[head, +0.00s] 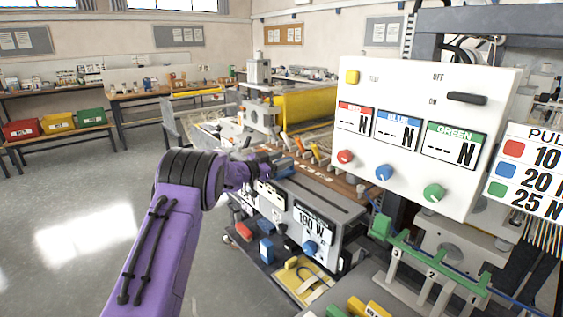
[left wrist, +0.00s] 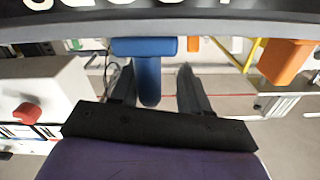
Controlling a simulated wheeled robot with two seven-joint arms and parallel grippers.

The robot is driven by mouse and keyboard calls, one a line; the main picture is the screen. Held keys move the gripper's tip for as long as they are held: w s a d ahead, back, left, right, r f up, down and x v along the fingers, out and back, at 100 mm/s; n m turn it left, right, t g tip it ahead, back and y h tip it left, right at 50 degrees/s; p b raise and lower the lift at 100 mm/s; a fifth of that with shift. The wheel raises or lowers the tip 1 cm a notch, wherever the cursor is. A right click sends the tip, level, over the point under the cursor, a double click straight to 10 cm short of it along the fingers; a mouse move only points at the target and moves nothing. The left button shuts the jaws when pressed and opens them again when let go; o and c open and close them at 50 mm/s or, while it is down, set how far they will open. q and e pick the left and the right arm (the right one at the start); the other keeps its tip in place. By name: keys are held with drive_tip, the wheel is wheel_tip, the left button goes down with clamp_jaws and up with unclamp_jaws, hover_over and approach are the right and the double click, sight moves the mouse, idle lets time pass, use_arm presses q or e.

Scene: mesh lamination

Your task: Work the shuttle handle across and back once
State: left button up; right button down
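A blue handle (left wrist: 149,78) with a thicker blue crosspiece shows in the left wrist view, below the edge of a dark panel with white lettering. I take it to be the shuttle handle. My left gripper (left wrist: 155,75) is open, with one dark finger on each side of the handle. The handle is closer to the left finger in that view, and a gap shows to the right finger. In the head view the left gripper (head: 277,168) is at the bench machine's top, by a small blue part (head: 283,161). My right gripper is not in view.
A white panel (head: 408,82) with red, blue and green readouts and knobs stands at the right. A "190 W" display box (head: 312,222) is below the gripper. Orange-handled tools (head: 315,150) stand close behind it. Open floor lies to the left.

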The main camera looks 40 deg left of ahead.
use_arm(q)
drive_tip(key=shift+w+d+f, duration=0.1)
drive_tip(key=shift+d+f, duration=0.05)
drive_tip(key=shift+d, duration=0.1)
drive_tip(key=s+a+b, duration=0.1)
drive_tip(key=s+b, duration=0.2)
drive_tip(key=s, duration=0.7)
drive_tip(key=shift+s+a, duration=0.2)
drive_tip(key=shift+a, duration=0.15)
